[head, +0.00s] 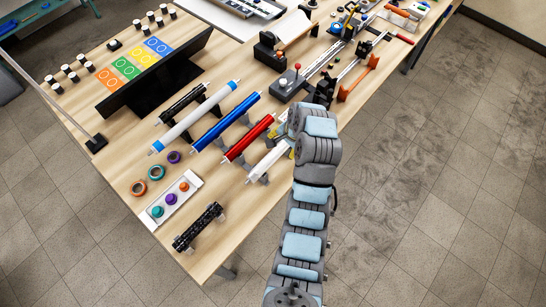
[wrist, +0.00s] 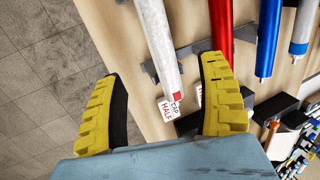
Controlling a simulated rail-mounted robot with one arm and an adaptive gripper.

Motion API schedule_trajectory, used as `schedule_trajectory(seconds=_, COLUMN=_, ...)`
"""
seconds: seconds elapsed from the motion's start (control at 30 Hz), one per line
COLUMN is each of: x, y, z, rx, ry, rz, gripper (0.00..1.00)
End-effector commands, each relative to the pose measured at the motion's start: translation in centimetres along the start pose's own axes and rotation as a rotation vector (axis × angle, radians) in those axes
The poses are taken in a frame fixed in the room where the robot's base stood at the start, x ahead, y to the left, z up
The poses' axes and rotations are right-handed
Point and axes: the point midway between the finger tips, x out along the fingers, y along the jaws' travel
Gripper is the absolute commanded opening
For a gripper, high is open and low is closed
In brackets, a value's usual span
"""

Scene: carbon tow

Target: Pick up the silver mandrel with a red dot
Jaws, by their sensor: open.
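The silver mandrel (wrist: 158,42) enters the wrist view from the top, between and beyond my fingertips. A red mark (wrist: 177,96) shows at its near end, beside a white tag reading "HALF" and "CAP". In the head view the silver mandrel (head: 262,166) lies right of the red one, its upper end hidden by my arm. My gripper (wrist: 158,72) is open, with yellow fingers and dark pads either side of the mandrel's end. I cannot tell the remaining depth between them. In the head view my arm mostly hides the gripper.
A red mandrel (head: 248,139), a blue mandrel (head: 226,122) and a white mandrel with blue ends (head: 193,117) lie alongside on supports. A black roller (head: 199,227) sits near the front edge. Grey blocks and tools (head: 290,83) stand behind. Open floor lies right of the table.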

Motion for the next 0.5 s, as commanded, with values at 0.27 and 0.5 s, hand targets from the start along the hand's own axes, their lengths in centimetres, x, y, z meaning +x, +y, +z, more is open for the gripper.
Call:
schedule_trajectory(seconds=0.27, x=3.5, y=0.0, z=0.0, rx=0.000, ry=-0.001, rz=0.002, gripper=0.74)
schedule_trajectory(seconds=0.5, x=6.1, y=-0.1, z=0.0, rx=-0.001, ry=-0.001, rz=0.001, gripper=0.74)
